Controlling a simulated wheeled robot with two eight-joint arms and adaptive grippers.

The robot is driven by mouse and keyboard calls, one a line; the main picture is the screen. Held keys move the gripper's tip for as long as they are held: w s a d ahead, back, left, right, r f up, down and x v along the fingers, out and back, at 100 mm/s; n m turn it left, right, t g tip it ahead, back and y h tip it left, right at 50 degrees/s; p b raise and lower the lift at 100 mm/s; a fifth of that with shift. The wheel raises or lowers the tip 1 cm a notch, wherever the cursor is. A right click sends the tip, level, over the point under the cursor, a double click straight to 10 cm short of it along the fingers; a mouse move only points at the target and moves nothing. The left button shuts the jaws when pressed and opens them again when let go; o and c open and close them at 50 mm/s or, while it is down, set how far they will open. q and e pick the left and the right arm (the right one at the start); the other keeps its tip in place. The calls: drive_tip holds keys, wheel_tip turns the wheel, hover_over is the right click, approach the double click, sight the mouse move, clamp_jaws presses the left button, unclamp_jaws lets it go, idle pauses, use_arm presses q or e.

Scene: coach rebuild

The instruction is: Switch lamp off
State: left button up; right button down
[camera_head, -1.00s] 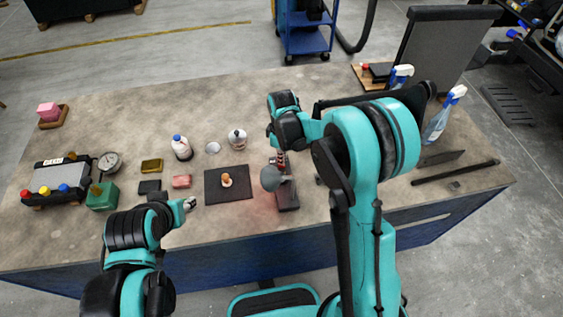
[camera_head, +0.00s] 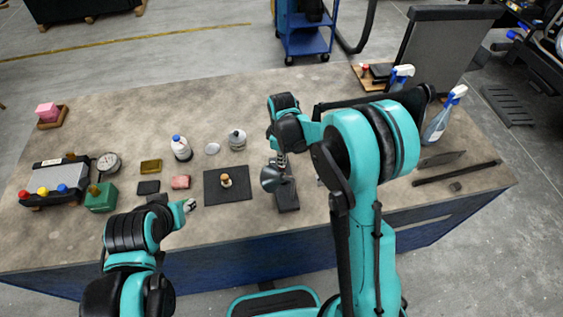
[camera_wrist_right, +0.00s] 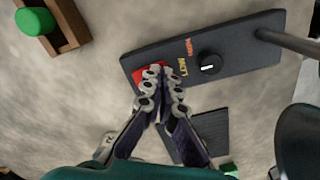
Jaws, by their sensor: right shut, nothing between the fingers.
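The lamp shows in the head view as a grey cone-shaped shade (camera_head: 271,178) above a dark base (camera_head: 288,198), near the table's front middle. No glow shows on the table around it. In the right wrist view the base (camera_wrist_right: 240,45) carries a black knob (camera_wrist_right: 208,65), red and yellow lettering and a red button (camera_wrist_right: 150,74). The shade (camera_wrist_right: 302,140) is at the right edge. My right gripper (camera_wrist_right: 162,75) is shut and empty, fingertips at the red button and partly covering it; I cannot tell whether they touch. My left gripper (camera_head: 190,204) hovers at the table's front left; its jaws are unclear.
A black mat (camera_head: 240,192) with a small knobbed piece lies left of the lamp. Bottles (camera_head: 181,150) stand behind it. A green piece in a wooden holder (camera_wrist_right: 68,20) is near the base. Spray bottles (camera_head: 438,122) stand right. The back left table is mostly clear.

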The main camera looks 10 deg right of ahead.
drive_tip(key=shift+r+p, duration=2)
drive_tip(key=shift+r, duration=1.4)
